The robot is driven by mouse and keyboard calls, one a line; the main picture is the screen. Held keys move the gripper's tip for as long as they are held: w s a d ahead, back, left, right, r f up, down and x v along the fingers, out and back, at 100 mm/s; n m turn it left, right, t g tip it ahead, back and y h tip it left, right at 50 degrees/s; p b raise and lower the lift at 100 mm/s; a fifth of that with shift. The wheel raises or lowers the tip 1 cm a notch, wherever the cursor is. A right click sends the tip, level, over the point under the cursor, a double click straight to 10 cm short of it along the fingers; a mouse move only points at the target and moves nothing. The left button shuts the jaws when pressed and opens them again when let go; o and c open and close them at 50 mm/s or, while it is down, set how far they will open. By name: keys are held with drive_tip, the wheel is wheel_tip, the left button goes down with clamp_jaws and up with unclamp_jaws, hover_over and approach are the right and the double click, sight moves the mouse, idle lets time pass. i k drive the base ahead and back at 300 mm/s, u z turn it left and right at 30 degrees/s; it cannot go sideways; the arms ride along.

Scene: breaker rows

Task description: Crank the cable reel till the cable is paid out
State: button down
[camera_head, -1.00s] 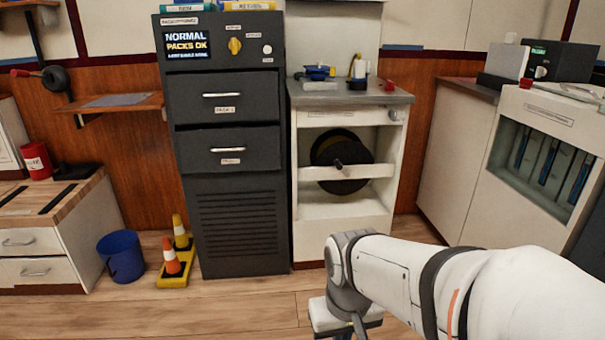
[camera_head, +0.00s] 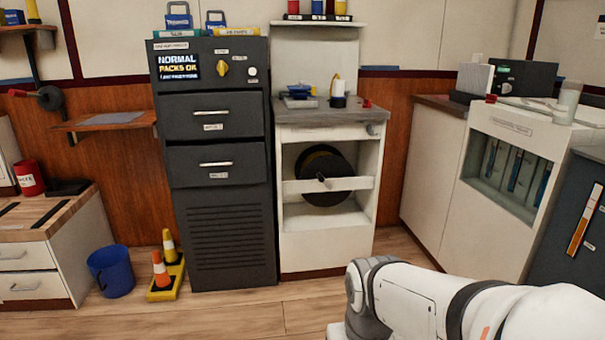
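The cable reel (camera_head: 322,164) is a dark round drum inside the open front of a white cabinet (camera_head: 298,251). A pale crossbar (camera_head: 350,184) runs across the front of the reel. A small dark crank knob (camera_head: 321,177) sticks out near the reel's middle. How much cable is on the reel is too small to tell. My white arm reaches in from the lower right and stays well short of the cabinet. My gripper is below the bottom edge of the view.
A dark drawer cabinet (camera_head: 233,236) stands left of the reel cabinet. Two cones (camera_head: 160,268) on a yellow base and a blue bucket (camera_head: 112,270) are on the floor at left. A white counter (camera_head: 423,174) stands at right.

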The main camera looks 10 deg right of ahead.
sight(320, 161)
drive_tip(key=z, duration=0.55)
drive_tip(key=i, duration=1.8)
drive_tip(key=u, duration=0.5)
drive_tip(key=k, duration=0.95)
drive_tip(key=u, duration=0.15)
drive_tip(key=i, duration=0.95)
drive_tip(key=z, duration=0.05)
